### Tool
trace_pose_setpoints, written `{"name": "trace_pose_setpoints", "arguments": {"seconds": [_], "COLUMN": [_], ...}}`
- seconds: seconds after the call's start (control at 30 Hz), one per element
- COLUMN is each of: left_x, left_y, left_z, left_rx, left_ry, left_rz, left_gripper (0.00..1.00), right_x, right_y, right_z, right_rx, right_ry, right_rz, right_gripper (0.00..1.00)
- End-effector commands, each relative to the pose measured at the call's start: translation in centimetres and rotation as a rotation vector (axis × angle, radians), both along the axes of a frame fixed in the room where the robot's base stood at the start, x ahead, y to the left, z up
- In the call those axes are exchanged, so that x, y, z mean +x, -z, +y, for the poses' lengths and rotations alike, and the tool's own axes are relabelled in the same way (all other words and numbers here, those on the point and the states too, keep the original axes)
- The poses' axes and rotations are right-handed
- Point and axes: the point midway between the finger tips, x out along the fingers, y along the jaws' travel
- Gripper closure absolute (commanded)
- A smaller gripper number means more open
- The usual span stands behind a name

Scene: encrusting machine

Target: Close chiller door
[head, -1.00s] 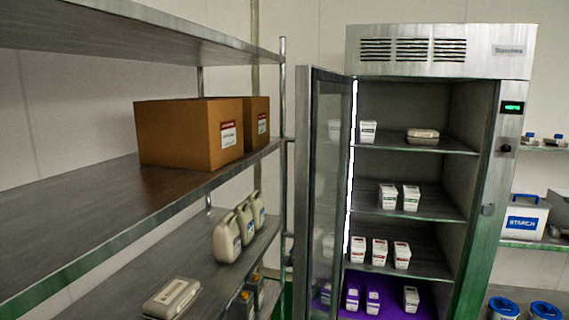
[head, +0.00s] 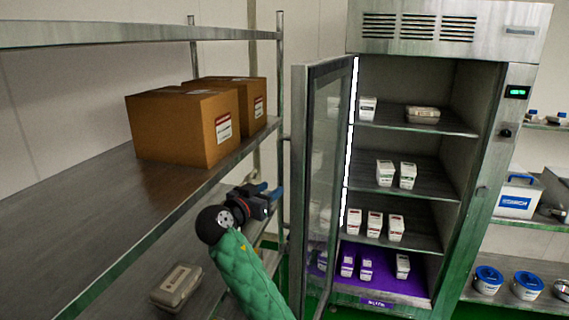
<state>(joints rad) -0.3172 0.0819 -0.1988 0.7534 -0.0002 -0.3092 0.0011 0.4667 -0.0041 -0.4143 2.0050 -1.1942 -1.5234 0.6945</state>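The steel chiller (head: 447,29) stands at the right with its interior showing. Its glass door (head: 325,165), framed in metal, is swung wide open to the left and juts out toward me. Cartons stand on the chiller's shelves, and an egg box (head: 422,114) lies on the top one. My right gripper (head: 268,192), on a green-sleeved arm, is just left of the door's outer edge, pointing right toward it. My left gripper is not in view.
A metal rack (head: 120,214) fills the left side, close to my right arm. It holds cardboard boxes (head: 185,125) and, lower, an egg carton (head: 177,287). At the right, shelves hold a starch bin (head: 517,198) and blue-lidded tubs (head: 488,279).

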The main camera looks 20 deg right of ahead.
Motion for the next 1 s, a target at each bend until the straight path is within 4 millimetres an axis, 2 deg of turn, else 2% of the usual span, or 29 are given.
{"name": "trace_pose_setpoints", "arguments": {"seconds": [0.03, 0.13, 0.27, 0.5, 0.73, 1.0], "left_x": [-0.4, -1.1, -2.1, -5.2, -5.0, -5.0], "left_y": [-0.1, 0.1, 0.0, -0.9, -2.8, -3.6], "left_z": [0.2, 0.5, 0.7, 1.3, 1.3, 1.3], "left_rx": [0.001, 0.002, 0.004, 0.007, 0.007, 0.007], "left_ry": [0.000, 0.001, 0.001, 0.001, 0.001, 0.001], "left_rz": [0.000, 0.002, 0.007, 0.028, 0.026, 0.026], "left_gripper": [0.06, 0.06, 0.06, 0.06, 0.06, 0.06], "right_x": [0.2, 0.3, 0.7, 2.2, 4.1, 5.1], "right_y": [-1.2, -2.1, -2.4, -2.7, -2.5, -2.2], "right_z": [0.1, 0.1, -0.4, -2.3, -4.7, -5.9], "right_rx": [-0.005, -0.011, -0.014, -0.013, -0.015, -0.012], "right_ry": [0.007, 0.016, 0.019, 0.019, 0.019, 0.018], "right_rz": [-0.018, -0.036, -0.039, -0.038, -0.038, -0.038], "right_gripper": [0.62, 0.62, 0.62, 0.62, 0.62, 0.62]}}
